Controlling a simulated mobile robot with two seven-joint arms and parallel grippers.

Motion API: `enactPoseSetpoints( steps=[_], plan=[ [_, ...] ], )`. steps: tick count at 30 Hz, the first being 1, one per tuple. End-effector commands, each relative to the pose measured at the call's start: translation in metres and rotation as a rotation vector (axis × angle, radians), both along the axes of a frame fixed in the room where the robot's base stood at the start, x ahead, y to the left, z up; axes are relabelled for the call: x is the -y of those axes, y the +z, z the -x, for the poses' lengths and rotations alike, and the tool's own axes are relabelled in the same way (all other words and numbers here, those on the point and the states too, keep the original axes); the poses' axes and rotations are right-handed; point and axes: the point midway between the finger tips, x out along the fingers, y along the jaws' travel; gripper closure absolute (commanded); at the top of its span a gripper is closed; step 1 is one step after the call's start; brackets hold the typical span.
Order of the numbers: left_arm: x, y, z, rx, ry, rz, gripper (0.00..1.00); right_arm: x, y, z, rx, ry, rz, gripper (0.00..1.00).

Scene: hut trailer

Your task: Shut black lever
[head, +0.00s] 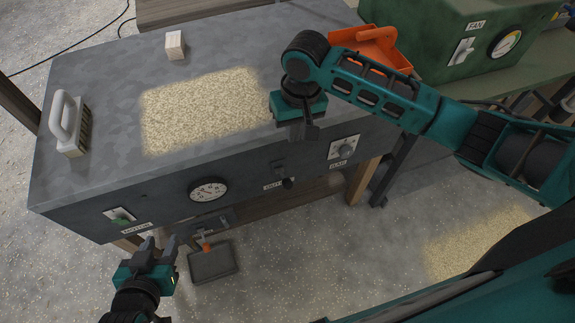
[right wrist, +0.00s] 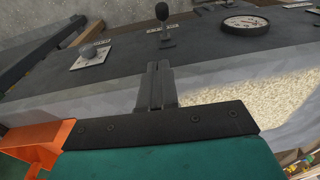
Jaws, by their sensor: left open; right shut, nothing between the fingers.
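The black lever (head: 287,183) is on the front panel of the grey bench, beside a small white label. In the right wrist view the black lever (right wrist: 162,12) shows as a round knob on a short stem, standing out from the panel. My right gripper (head: 308,133) is shut and empty, above the bench's front edge. In the right wrist view its fingertips (right wrist: 158,66) point toward the panel, apart from the lever. My left gripper (head: 158,243) is open and empty, in front of the bench's left part.
An orange scoop (head: 375,45) lies behind my right arm.

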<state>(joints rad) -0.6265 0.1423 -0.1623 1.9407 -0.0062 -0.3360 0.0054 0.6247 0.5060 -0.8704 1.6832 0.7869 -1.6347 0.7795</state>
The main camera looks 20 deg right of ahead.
Motion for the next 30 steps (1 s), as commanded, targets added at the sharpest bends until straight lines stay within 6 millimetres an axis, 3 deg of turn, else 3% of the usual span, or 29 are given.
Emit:
enactPoseSetpoints(
  steps=[8,21,30],
  plan=[
    [0.0,-0.006,0.001,-0.003,-0.001,0.0,0.57,-0.002,-0.021,-0.001,-0.002,-0.001,-0.002,1.0],
    [0.0,-0.022,0.001,-0.003,-0.001,0.0,0.57,-0.009,-0.109,-0.003,-0.001,0.002,-0.001,1.0],
    [0.0,-0.023,-0.001,0.001,-0.001,0.0,0.57,-0.014,-0.132,0.013,0.001,0.001,-0.002,1.0]
  ],
)
